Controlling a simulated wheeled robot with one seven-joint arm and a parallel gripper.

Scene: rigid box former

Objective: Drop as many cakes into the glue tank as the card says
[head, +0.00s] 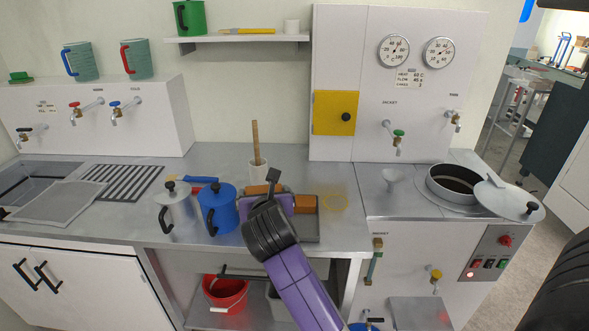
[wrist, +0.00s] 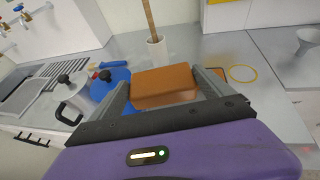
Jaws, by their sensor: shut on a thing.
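My gripper (head: 268,190) is shut on an orange-brown cake (wrist: 165,88), held between both fingers in the wrist view. It is over the dark tray (head: 311,238) at the middle of the counter. Another brown cake (head: 305,203) lies in the tray, right of the gripper; my arm hides part of the tray. The glue tank (head: 455,181) is a round opening in the right-hand counter, dark inside. Its lid (head: 508,200) is off to one side, leaving the opening uncovered. The card (head: 409,79) hangs below the gauges; its small print has a cakes line whose number I cannot read surely.
A blue pot (head: 217,208) and a steel pot (head: 174,210) stand left of the tray. A white holder (head: 260,168) with a wooden handle stands behind. A funnel (head: 394,180) stands left of the tank. Taps project from the white panel above.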

